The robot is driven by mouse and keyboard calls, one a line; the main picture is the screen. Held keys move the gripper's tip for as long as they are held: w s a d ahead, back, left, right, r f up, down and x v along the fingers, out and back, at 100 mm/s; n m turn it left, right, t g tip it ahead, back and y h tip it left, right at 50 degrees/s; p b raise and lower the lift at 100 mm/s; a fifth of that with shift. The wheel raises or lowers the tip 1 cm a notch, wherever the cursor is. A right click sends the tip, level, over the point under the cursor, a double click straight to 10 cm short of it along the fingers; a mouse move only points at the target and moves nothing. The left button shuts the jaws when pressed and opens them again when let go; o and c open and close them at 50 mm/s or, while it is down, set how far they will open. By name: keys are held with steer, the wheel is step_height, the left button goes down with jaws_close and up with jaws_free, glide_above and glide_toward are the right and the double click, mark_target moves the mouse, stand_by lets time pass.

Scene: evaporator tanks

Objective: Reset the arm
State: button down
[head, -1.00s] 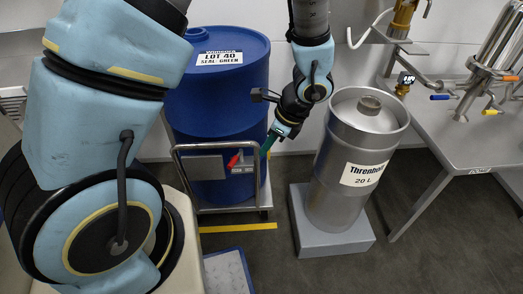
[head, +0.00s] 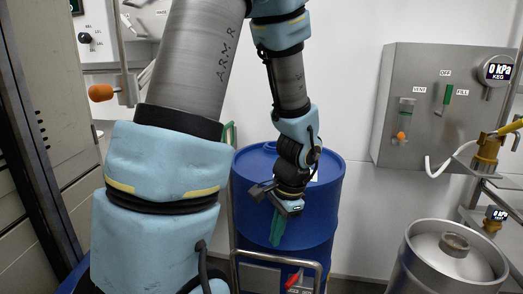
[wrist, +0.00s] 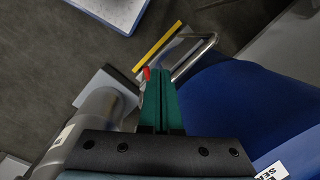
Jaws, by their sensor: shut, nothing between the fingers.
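My gripper (head: 278,232) hangs from my arm in front of the blue drum (head: 328,222) in the head view, its green fingers pointing down. In the wrist view my gripper (wrist: 161,72) shows its two green fingers pressed together with nothing between them. The blue drum also fills the right of the wrist view (wrist: 235,110). The gripper looks apart from the drum, though the exact gap cannot be told.
A cart handle with a red lever (head: 292,280) stands before the drum. A steel keg (head: 450,262) is at the lower right. A grey panel (head: 425,140) with VENT and FILL switches hangs on the wall.

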steer(key=a+r+n+t+h, duration=0.1)
steer(key=a+r+n, duration=0.2)
steer(key=a+n, duration=0.25)
steer(key=a+r+n+h, duration=0.1)
steer(key=a+r+n, duration=0.2)
steer(key=a+n, duration=0.25)
step_height(320, 180, up, 16)
steer(key=p, duration=1.6)
steer(key=shift+d, duration=0.25)
